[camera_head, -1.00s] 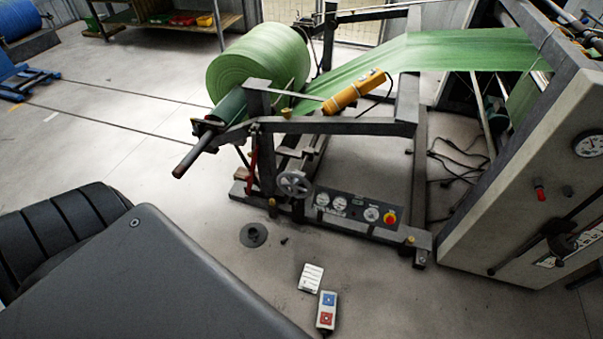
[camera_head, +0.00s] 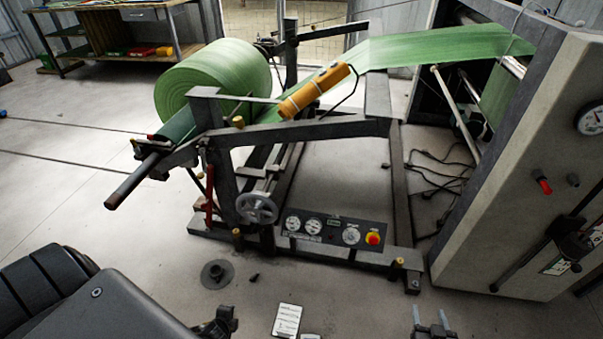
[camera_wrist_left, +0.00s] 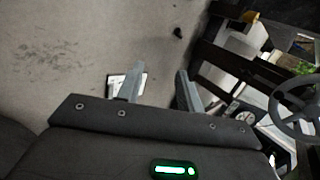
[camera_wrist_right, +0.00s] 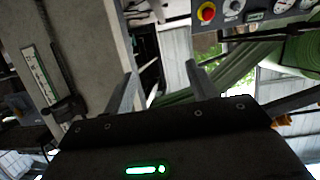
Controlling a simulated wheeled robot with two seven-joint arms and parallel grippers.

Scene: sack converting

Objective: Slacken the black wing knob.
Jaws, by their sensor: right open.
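A black knob-like fitting (camera_head: 572,243) sits on a dark rod on the front of the pale cabinet (camera_head: 510,200) at the right. It also shows at the left of the right wrist view (camera_wrist_right: 68,108), beside a scale plate (camera_wrist_right: 40,85); its wings are too small to make out. My right gripper (camera_head: 432,322) is at the bottom of the head view, left of and below the knob, apart from it. In the right wrist view its fingers (camera_wrist_right: 160,70) are spread and empty. My left gripper (camera_head: 222,322) is low at the left; its fingers (camera_wrist_left: 157,80) are apart with nothing between them.
The unwind frame with a green roll (camera_head: 212,85) stands left of the cabinet, with a handwheel (camera_head: 257,208) and gauge panel (camera_head: 335,232). A red knob (camera_head: 543,186) is above the black fitting. A white card (camera_head: 287,320) lies on the floor. Cables lie beside the cabinet.

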